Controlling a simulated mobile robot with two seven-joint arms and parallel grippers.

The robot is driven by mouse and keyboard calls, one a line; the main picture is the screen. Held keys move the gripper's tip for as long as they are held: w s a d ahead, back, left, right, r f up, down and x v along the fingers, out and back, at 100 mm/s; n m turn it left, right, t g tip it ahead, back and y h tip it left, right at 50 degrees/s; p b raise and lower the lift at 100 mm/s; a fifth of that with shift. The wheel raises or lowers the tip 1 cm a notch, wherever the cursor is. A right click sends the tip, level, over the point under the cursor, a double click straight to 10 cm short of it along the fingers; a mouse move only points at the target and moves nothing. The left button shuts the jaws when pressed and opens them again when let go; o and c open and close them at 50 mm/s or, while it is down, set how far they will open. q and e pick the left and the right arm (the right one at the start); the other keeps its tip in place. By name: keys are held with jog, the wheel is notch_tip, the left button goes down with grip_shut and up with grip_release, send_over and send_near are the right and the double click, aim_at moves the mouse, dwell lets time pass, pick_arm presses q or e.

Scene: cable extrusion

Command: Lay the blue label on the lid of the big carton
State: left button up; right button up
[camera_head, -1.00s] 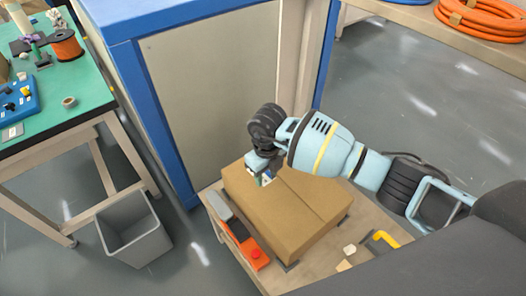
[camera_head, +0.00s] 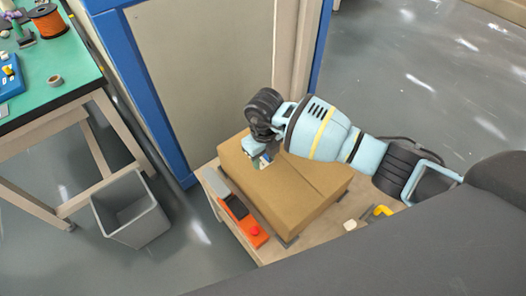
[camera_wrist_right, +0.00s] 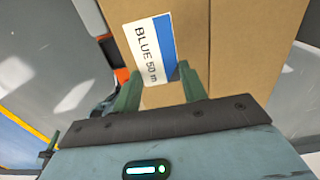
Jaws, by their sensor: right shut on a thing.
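The big carton (camera_head: 305,187) is brown and closed, with a seam across its lid. It stands on a low wooden surface in front of me. My right gripper (camera_head: 262,160) is over the left part of the lid. In the right wrist view, its green fingers (camera_wrist_right: 158,82) are shut on the blue label (camera_wrist_right: 147,50), a white card with a blue stripe reading "BLUE 50 m". The label lies flat-looking over the brown carton (camera_wrist_right: 235,45); I cannot tell whether it touches the lid. My left gripper is out of view.
An orange-and-grey tool (camera_head: 243,222) lies along the carton's left side. A yellow-handled tool (camera_head: 381,211) and a small pale block (camera_head: 350,225) lie at its right. A grey bin (camera_head: 130,212) stands on the floor at left, near a green-topped bench (camera_head: 70,86). A blue-framed cabinet (camera_head: 205,80) stands behind.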

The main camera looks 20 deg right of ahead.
aim_at(264, 161)
notch_tip(264, 161, down, 3)
jog(key=shift+b, duration=0.8)
jog(key=shift+f, duration=0.3)
jog(key=shift+f+b, duration=0.6)
jog(key=shift+f, duration=0.1)
jog(key=o, duration=0.8)
jog(key=shift+o, duration=0.2)
notch_tip(264, 161, up, 8)
jog(key=shift+p, duration=0.45)
